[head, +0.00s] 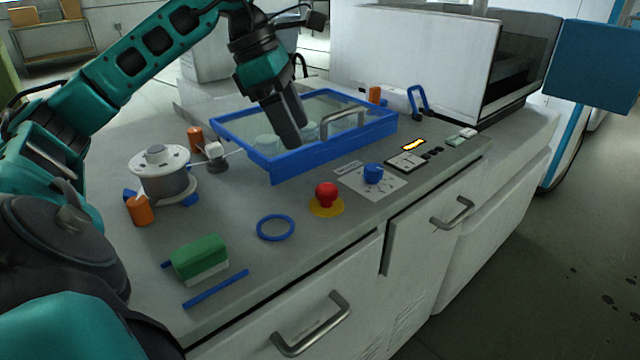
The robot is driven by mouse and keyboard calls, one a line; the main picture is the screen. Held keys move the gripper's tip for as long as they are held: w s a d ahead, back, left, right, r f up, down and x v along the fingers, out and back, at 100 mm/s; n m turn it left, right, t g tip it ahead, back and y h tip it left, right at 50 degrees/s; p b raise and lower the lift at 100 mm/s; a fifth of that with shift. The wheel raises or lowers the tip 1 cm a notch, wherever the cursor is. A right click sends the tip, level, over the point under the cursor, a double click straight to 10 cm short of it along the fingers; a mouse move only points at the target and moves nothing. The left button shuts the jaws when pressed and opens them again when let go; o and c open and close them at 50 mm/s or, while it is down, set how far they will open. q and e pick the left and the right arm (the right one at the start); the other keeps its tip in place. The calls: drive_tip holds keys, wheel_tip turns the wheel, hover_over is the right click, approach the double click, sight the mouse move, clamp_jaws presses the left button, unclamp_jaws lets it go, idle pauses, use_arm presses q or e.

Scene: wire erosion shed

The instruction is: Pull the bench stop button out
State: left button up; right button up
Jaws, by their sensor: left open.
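The bench stop button (326,194) is a red mushroom head on a yellow round plate, near the front edge of the grey bench top. I cannot tell from this view whether it is pressed in or out. My left gripper (296,128) points down above the blue-framed clear lid, up and to the left of the button and apart from it. Its fingers are open and nothing shows between them. My right gripper is not in view.
A blue knob (373,173) stands right of the button, and a blue ring (276,228) lies left of it. The blue-framed lid (322,162) with its metal handle is behind. A green block (200,256), a metal spool (160,172) and orange pieces stand at left.

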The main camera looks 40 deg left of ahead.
sight(324, 188)
use_arm(q)
drive_tip(key=b+x, duration=0.1)
drive_tip(key=x, duration=1)
drive_tip(key=shift+w, duration=0.1)
drive_tip(key=shift+c, duration=0.2)
clamp_jaws()
